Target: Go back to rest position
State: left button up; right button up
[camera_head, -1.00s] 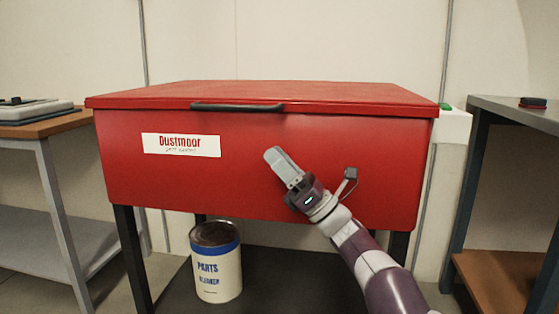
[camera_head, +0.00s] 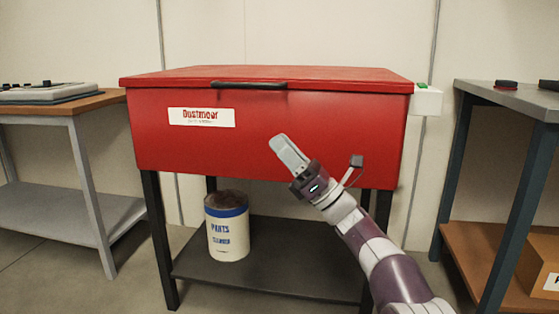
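My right gripper (camera_head: 287,154) is in front of the red parts washer, with its arm coming in from the lower right. Its fingers point up and left, and they appear pressed together with nothing seen between them. The red washer cabinet (camera_head: 270,135) has its lid (camera_head: 290,73) closed, with a dark handle (camera_head: 249,85) at the lid's front edge. The gripper is below and to the right of the handle, apart from it. My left gripper is not in view.
A parts cleaner can (camera_head: 227,232) stands on the washer's lower shelf (camera_head: 290,262). A wooden-topped bench (camera_head: 75,106) is at left, a grey-topped table (camera_head: 515,97) at right with a cardboard box (camera_head: 541,268) on its lower shelf. Floor shows between washer and left bench.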

jog(key=w+d+f+m+t+h, duration=0.3)
jog(key=w+f+m+t+h, duration=0.75)
jog(key=m, duration=0.85)
jog(key=s+d+f+m+g+h+p, duration=0.1)
jog(key=d+f+m+g+h+p, duration=0.4)
jog(key=f+m+h, duration=0.6)
jog(key=s+d+f+m+g+h+p, duration=0.1)
jog(key=s+d+f+m+g+p, duration=0.15)
jog(key=s+m, duration=0.3)
jog(key=s+d+f+m+g+h+p, duration=0.2)
jog(key=s+d+f+m+g, duration=0.15)
jog(key=s, duration=0.25)
jog(key=s+d+r+m+g+p, duration=0.1)
jog(key=s+m+g+p, duration=0.2)
jog(key=s, duration=0.8)
jog(key=s+d+r+m+g+p, duration=0.1)
jog(key=s+d+m+g+p, duration=0.2)
jog(key=s, duration=0.8)
jog(key=s+r+m+g+p, duration=0.1)
jog(key=s+r+g+p, duration=0.1)
jog(key=s+r+p, duration=0.55)
notch_tip(320, 180, up, 38)
jog(key=p, duration=3.7)
jog(key=shift+w+a+f, duration=0.2)
jog(key=shift+a, duration=0.2)
